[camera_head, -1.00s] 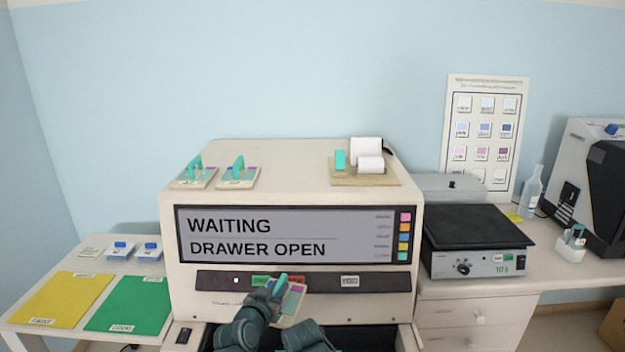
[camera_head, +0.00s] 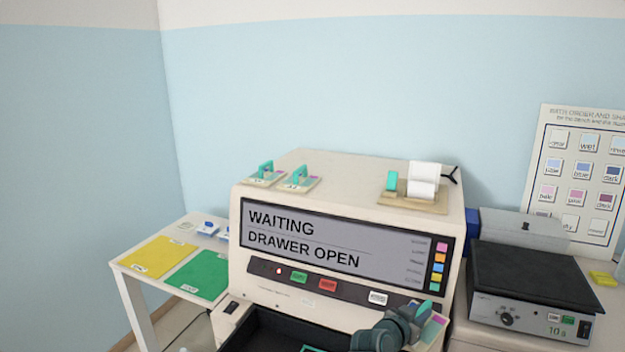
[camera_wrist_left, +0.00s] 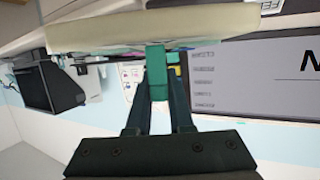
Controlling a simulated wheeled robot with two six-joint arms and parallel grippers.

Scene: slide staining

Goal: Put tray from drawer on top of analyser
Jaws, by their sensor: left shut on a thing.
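The analyser (camera_head: 345,282) is a cream box whose screen reads "WAITING / DRAWER OPEN". Its drawer (camera_head: 262,325) is open at the bottom. My left gripper (camera_head: 421,312) is shut on the teal handle of a small cream tray (camera_head: 437,328), in front of the analyser's lower right front, below its top. The left wrist view shows the fingers closed on the handle (camera_wrist_left: 157,72), with the tray's pale edge (camera_wrist_left: 150,27) across it. Two similar trays with teal handles, one at left (camera_head: 264,176) and one beside it (camera_head: 300,180), stand on the analyser's top left. My right gripper is out of view.
The middle of the top is free. A black-topped hotplate (camera_head: 530,290) stands to the right. A side table with yellow (camera_head: 155,256) and green (camera_head: 198,275) mats is at left.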

